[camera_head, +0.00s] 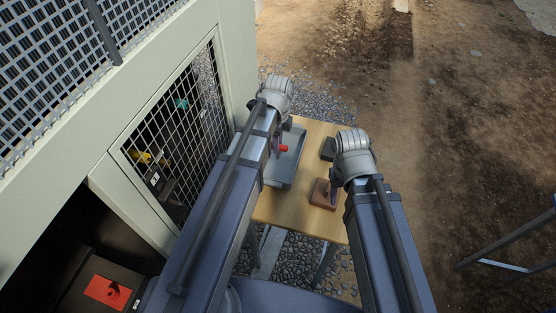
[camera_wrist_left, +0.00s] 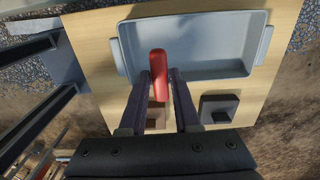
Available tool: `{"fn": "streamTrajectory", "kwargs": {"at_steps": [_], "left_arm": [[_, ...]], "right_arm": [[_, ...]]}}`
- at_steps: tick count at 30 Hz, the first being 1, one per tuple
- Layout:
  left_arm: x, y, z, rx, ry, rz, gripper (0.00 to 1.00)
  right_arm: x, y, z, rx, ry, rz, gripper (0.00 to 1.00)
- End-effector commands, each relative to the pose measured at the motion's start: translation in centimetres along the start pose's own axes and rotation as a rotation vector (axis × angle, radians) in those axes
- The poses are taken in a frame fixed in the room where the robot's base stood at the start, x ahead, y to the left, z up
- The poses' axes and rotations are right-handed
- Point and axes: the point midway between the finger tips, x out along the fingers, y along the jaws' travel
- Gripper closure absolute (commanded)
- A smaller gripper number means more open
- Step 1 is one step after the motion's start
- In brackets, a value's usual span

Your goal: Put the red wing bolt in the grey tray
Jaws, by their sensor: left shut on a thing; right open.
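The red wing bolt (camera_head: 284,149) is in the jaws of my left gripper (camera_head: 277,147). The left wrist view shows the bolt (camera_wrist_left: 159,64) between the two fingers (camera_wrist_left: 168,88), its far end over the tray's near side. The grey tray (camera_head: 296,142) lies on the table below; in the left wrist view its rim (camera_wrist_left: 262,45) and floor show, with nothing lying in the visible part. I cannot tell whether the bolt touches the tray. My right gripper (camera_head: 333,188) is open beside a brown block; its fingers are partly hidden by its wrist.
The wooden table (camera_head: 285,209) also carries the brown block (camera_head: 321,196) and a dark block (camera_head: 327,148), both right of the tray. The chiller cabinet with a mesh door (camera_head: 180,125) stands close on the left. Open dirt ground lies to the right.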

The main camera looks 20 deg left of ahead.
Motion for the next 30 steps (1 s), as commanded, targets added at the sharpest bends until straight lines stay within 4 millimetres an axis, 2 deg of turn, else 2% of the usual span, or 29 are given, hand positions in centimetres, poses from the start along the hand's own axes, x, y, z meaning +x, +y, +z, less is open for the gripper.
{"fn": "streamTrajectory", "kwargs": {"at_steps": [1, 5, 14, 23, 30], "left_arm": [[1.8, 0.0, 0.0, 0.0, 0.0, 0.0, 1.0], [3.4, 0.0, 0.0, -0.001, 0.0, 0.0, 1.0], [3.9, 0.0, 0.0, -0.001, 0.0, 0.0, 1.0], [7.3, 0.0, 0.0, -0.001, 0.0, 0.0, 1.0], [7.2, 0.0, 0.0, -0.001, 0.0, 0.0, 1.0]], "right_arm": [[1.7, -0.2, -0.1, 0.0, 0.0, 0.0, 0.5], [3.4, -0.3, -0.2, 0.0, 0.0, 0.0, 0.5], [3.9, -0.4, -0.2, 0.0, 0.0, 0.0, 0.5], [7.3, -0.7, -0.4, 0.0, 0.0, 0.0, 0.5], [7.1, -0.7, -0.4, 0.0, 0.0, 0.0, 0.5]]}}
